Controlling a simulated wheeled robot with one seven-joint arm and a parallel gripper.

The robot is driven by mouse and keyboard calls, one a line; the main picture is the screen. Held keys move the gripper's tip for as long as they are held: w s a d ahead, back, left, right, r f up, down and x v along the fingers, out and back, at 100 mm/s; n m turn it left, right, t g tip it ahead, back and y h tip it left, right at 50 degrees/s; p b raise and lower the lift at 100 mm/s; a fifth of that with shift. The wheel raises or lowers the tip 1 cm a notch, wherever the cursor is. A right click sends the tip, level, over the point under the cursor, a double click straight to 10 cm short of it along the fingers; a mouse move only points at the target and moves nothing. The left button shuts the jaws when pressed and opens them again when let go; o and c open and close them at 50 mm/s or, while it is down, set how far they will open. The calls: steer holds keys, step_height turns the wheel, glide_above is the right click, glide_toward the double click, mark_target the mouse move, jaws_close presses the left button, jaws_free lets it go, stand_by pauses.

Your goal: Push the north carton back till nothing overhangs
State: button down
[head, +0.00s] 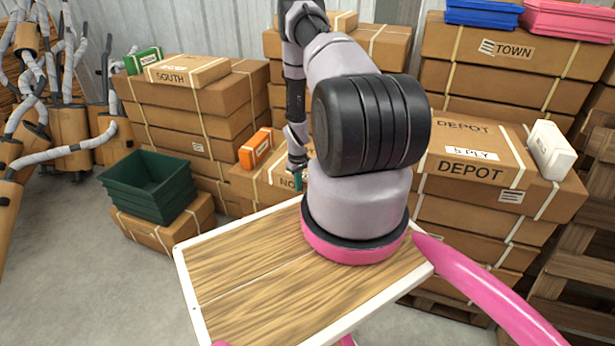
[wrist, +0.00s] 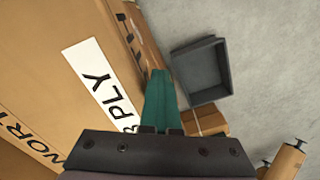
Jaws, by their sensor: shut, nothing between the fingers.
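The north carton (head: 258,188) is a brown box with "NO" lettering, mostly hidden behind my arm in the head view. In the wrist view the carton (wrist: 50,95) fills the left side, with "ORT" letters and a white label. My gripper (head: 298,181) has teal fingers and is at the carton's lettered side in the head view. In the wrist view my gripper (wrist: 160,80) is shut and empty, with its fingertips beside the carton's edge. I cannot tell whether they touch it. The carton's overhang is hidden.
The south stack (head: 190,95) stands left, the depot stack (head: 480,180) right. A green bin (head: 150,185) stands on a low carton (head: 165,230). Grey floor (head: 110,290) is open at the left.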

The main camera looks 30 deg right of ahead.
steer(key=shift+w+d, duration=1.15)
steer(key=shift+d, duration=0.55)
steer(key=shift+w+d, duration=1.15)
steer(key=shift+d, duration=0.5)
steer(key=shift+w+d, duration=1.15)
steer(key=shift+d, duration=0.55)
steer(key=shift+s+a+r, duration=0.5)
steer(key=shift+s+a, duration=0.1)
steer(key=shift+a, duration=0.25)
steer(key=shift+s+a+r, duration=0.5)
steer(key=shift+s+a, duration=0.05)
steer(key=shift+a, duration=0.25)
steer(key=shift+r, duration=4)
